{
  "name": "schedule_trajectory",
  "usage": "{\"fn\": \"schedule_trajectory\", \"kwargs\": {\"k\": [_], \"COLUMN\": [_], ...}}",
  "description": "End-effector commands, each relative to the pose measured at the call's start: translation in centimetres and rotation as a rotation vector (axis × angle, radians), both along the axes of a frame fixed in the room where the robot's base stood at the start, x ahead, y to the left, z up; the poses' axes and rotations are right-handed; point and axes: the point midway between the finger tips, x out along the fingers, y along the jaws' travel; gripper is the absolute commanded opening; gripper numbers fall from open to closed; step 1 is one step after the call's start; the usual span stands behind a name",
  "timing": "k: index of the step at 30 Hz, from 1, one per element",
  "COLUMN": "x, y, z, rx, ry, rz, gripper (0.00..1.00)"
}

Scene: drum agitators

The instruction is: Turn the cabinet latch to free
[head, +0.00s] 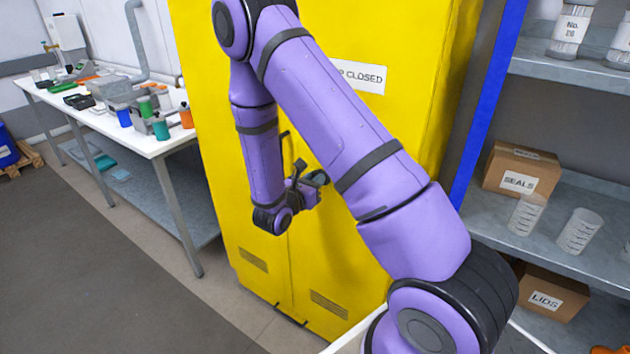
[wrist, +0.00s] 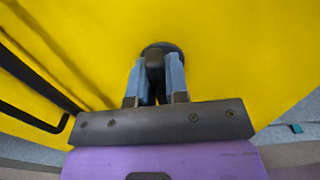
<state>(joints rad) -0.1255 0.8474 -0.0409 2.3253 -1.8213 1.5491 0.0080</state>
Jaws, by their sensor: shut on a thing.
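The yellow cabinet (head: 345,255) stands upright in front of me with its doors shut. A black bar handle (wrist: 30,112) runs along the door at the left of the wrist view.
A white bench (head: 150,140) with bottles and tools stands to the left. Grey shelves (head: 575,90) with boxes and clear beakers stand close to the right. A blue upright (head: 490,110) is beside the cabinet. The floor (head: 90,270) at the front left is clear.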

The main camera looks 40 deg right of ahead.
Motion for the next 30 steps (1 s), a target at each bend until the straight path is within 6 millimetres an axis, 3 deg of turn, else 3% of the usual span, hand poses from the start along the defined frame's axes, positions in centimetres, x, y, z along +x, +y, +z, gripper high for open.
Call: {"fn": "schedule_trajectory", "kwargs": {"k": [8, 30], "x": [0.2, 0.9], "y": [0.18, 0.39], "z": [-0.05, -0.54], "rx": [-0.054, -0.29], "ry": [0.145, 0.799], "rz": [0.002, 0.002], "gripper": [0.0, 0.0]}}
